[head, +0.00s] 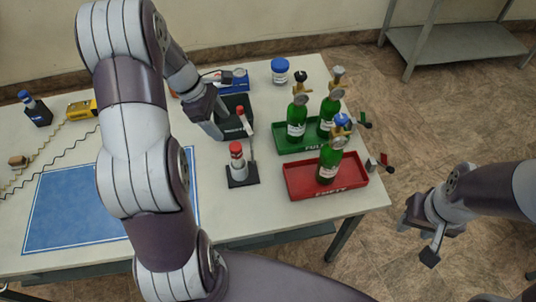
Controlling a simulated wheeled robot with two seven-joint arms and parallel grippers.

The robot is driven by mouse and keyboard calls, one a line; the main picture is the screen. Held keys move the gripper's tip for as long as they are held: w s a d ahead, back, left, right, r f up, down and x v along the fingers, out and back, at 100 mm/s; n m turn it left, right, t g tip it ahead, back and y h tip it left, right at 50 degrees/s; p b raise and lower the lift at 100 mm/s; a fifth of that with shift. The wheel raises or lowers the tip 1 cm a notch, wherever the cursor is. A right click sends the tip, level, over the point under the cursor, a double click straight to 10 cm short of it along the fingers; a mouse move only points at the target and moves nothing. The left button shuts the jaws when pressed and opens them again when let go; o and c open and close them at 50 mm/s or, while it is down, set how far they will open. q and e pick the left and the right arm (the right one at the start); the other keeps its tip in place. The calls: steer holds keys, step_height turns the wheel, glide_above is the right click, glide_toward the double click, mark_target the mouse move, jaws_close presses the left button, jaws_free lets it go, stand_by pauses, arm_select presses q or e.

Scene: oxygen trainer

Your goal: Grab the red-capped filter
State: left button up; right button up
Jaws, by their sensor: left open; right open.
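The red-capped filter (238,163) is a white cylinder with a red top. It stands upright on a small black base on the white table, just right of the blue mat. My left gripper (231,137) is open, pointing down just behind and above the filter, apart from it as far as I can tell. My forearm and gripper body partly cover the black item behind. A second small red top (240,112) shows beside the gripper; what it belongs to is mostly hidden. My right gripper (420,238) is open and empty, off the table's right side.
A green tray (284,145) holds two green bottles with gauges. A blue-lidded jar (280,71) stands behind. A yellow device (82,109) and dark bottle (36,109) are at left. The blue mat (70,212) is bare.

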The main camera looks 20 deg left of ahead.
mark_target(235, 146)
arm_select(q)
steer(key=shift+n, duration=0.4)
steer(key=x, duration=0.5)
steer(key=p+x, duration=0.1)
steer(key=x, duration=0.1)
steer(key=shift+s+f, duration=0.25)
steer(key=shift+f, duration=0.2)
steer(key=x, duration=0.4)
steer(key=shift+s+d, duration=0.2)
steer(key=shift+s, duration=0.05)
steer(key=shift+w+f, duration=0.15)
steer(key=shift+f, duration=0.2)
jaws_close()
arm_select(e)
steer(key=shift+s+a+r, duration=0.15)
steer(key=shift+a+r, duration=0.35)
steer(key=shift+r, duration=0.3)
